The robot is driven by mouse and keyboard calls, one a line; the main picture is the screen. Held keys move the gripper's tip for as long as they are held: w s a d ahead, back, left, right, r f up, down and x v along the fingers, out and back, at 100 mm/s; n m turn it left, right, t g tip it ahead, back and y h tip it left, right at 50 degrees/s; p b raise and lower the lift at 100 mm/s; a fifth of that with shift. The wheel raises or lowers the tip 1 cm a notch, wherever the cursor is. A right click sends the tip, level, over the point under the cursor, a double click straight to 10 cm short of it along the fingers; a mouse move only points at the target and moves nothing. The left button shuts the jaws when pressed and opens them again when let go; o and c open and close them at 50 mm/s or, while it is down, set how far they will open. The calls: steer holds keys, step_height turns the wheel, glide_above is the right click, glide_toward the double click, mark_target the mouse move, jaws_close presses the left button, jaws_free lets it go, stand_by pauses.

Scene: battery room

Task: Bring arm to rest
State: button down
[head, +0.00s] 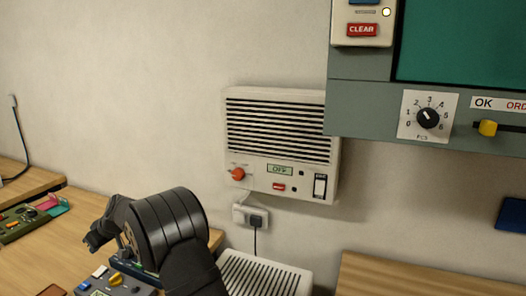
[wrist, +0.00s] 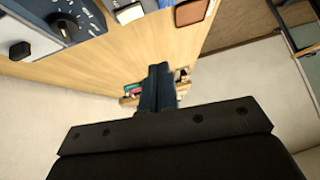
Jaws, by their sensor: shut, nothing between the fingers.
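My gripper (head: 92,243) is at the lower left of the head view, at the end of my black arm, which bends over to the left. It is above the wooden bench (head: 38,262), close to a grey control box (head: 118,285) with several coloured buttons. In the wrist view the two dark fingers of my gripper (wrist: 160,70) are together, with nothing seen between them. The gap between gripper and box cannot be judged. My arm hides part of the bench and box.
A vented wall unit (head: 282,146) with an OFF display hangs mid-wall, above a socket with a plug (head: 255,219). A grey panel (head: 365,110) with a dial is at upper right. A green device (head: 22,223) lies far left. A white slatted box (head: 265,276) stands right of my arm.

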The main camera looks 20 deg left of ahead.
steer(key=s+a+r+t+h, duration=0.2)
steer(key=s+r+t+h, duration=0.3)
steer(key=r, duration=0.5)
steer(key=shift+g+h, duration=0.3)
steer(key=shift+h, duration=0.1)
steer(key=shift+w+x, duration=0.2)
steer(key=shift+x, duration=0.75)
steer(key=shift+w+x, duration=0.15)
steer(key=shift+x, duration=0.8)
steer(key=shift+w+x, duration=0.2)
steer(key=shift+x, duration=0.75)
steer(key=shift+r, duration=0.15)
